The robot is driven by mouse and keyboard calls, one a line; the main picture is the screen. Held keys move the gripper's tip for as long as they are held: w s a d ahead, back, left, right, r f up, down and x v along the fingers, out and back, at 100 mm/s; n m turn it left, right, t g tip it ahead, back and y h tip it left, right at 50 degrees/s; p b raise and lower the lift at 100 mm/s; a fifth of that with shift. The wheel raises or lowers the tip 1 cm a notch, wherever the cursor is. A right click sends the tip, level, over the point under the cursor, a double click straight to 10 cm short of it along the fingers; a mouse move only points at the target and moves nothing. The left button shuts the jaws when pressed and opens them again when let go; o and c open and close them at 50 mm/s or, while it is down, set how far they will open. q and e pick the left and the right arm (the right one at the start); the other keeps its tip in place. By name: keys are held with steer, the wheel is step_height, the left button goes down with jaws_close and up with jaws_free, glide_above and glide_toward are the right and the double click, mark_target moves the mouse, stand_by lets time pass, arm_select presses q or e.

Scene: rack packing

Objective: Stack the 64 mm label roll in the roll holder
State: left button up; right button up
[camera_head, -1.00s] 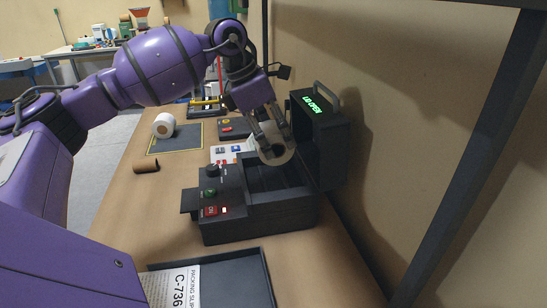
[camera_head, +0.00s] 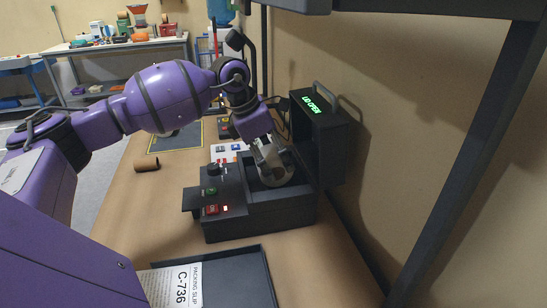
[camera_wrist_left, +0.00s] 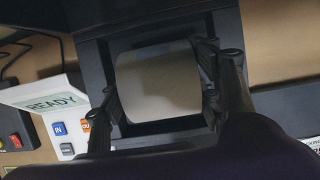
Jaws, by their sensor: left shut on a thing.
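A pale label roll (camera_head: 281,178) is between the fingers of my left gripper (camera_head: 270,160), in the open bay of a dark printer-like machine (camera_head: 262,216). In the left wrist view the roll (camera_wrist_left: 158,85) shows its plain curved side, inside the dark bay walls, with one finger of my left gripper (camera_wrist_left: 160,92) on each side. The fingers are shut on it. Whether the roll touches the bay floor is hidden. The lid (camera_head: 322,140) stands open at the right, with green letters reading "LID OPEN". My right gripper is not in view.
A brown cardboard core (camera_head: 146,164) lies on the table left of the machine. A dark tray (camera_head: 228,275) with a packing slip (camera_head: 186,286) is in front. A wall and dark post bound the right side.

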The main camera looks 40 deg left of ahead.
arm_select(q)
steer(key=shift+f, duration=0.2)
steer(key=o, duration=1.6)
steer(key=shift+r, duration=0.1)
steer(key=shift+r, duration=0.3)
steer(key=v, duration=1.2)
steer(key=shift+w, duration=0.1)
steer(key=shift+f, duration=0.1)
